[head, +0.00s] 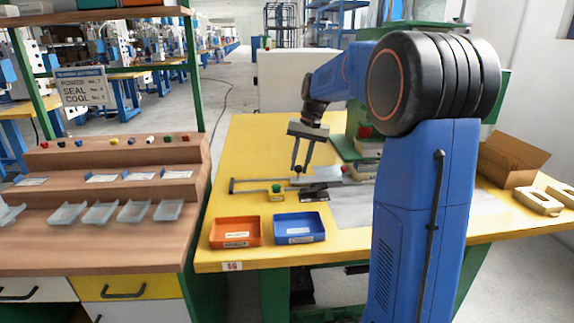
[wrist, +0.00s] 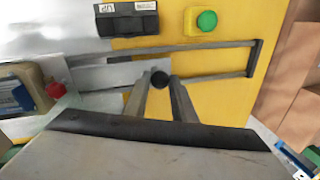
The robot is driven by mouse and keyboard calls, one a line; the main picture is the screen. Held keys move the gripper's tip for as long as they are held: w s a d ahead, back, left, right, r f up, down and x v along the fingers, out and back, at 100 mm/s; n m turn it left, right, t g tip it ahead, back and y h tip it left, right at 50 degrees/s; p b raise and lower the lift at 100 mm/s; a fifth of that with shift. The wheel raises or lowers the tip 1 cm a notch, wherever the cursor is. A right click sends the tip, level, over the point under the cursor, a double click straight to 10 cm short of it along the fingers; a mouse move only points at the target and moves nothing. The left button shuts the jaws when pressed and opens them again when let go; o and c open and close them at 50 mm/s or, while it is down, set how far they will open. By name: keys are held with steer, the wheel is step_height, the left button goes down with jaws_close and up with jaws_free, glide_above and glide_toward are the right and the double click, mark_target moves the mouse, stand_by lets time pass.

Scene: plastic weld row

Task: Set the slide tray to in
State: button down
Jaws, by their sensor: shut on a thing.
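The slide tray is a flat grey metal plate (wrist: 108,76) between two thin rails (wrist: 215,44), with a round black knob (wrist: 160,78) at its end. My gripper (head: 298,170) is shut on the knob, its two fingers on either side of it in the wrist view (wrist: 161,88). In the head view the rails (head: 250,181) run along the yellow table, with a closed end at the left. The knob stands partway along, with open rail length between it and that end. The plate reaches from the knob towards the machine; its far part is hard to make out.
A yellow box with a green button (head: 277,188) and a black labelled block (head: 314,193) stand beside the near rail. An orange bin (head: 235,232) and a blue bin (head: 299,228) sit at the front edge. A red knob (wrist: 55,90) shows on the machine side.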

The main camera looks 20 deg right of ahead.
glide_above(321, 178)
steer(key=shift+a, duration=0.1)
steer(key=c, duration=1.5)
jaws_free()
steer(key=d+r, duration=0.1)
steer(key=r, duration=0.4)
steer(key=s+d+r, duration=0.1)
steer(key=r, duration=0.5)
steer(key=d+r, duration=0.1)
steer(key=r, duration=0.5)
steer(key=shift+s+r, duration=0.1)
steer(key=shift+s, duration=0.2)
steer(key=shift+c, duration=0.2)
